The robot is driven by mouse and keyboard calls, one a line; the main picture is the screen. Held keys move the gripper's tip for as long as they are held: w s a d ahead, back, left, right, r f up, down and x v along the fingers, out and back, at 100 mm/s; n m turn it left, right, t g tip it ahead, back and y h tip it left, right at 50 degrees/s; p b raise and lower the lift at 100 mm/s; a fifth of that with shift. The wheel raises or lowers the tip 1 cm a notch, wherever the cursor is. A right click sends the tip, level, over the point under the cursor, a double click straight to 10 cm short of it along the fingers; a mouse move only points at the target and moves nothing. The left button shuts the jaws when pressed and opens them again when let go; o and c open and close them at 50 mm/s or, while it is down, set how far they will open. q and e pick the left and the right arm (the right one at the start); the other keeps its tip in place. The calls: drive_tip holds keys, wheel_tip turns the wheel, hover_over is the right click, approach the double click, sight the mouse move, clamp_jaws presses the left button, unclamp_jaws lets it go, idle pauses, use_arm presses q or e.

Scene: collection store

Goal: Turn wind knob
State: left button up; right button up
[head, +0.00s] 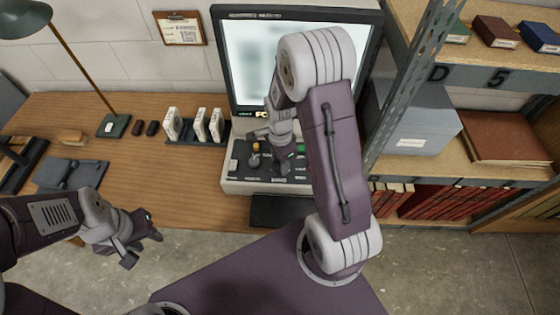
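A reader machine with a large pale screen (248,62) stands at the back of the desk. Which is the wind knob I cannot tell. My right gripper (281,160) points down over the middle of the panel. Its fingertips and anything between them are too small and covered to read. My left gripper (144,250) is open and empty in front of the desk, apart from the machine.
Several white film boxes (200,125) stand in a dark tray left of the machine. A metal shelf post (400,90) and grey box (418,120) stand close on the right.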

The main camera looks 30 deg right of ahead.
drive_tip(key=shift+c, duration=1.3)
drive_tip(key=shift+r+n, duration=0.1)
drive_tip(key=shift+n, duration=0.3)
drive_tip(key=n+p, duration=0.2)
drive_tip(key=n, duration=0.1)
drive_tip(key=shift+w+n, duration=0.1)
drive_tip(key=shift+n, duration=0.3)
drive_tip(key=n+p, duration=0.1)
drive_tip(key=n, duration=0.2)
drive_tip(key=shift+r+n, duration=0.1)
drive_tip(key=shift+n, duration=0.2)
drive_tip(key=n, duration=0.3)
drive_tip(key=shift+n+p, duration=0.4)
drive_tip(key=n+p, duration=0.1)
drive_tip(key=n, duration=0.5)
drive_tip(key=shift+w, duration=0.1)
drive_tip(key=n+p, duration=0.1)
drive_tip(key=n, duration=0.4)
drive_tip(key=shift+n, duration=0.3)
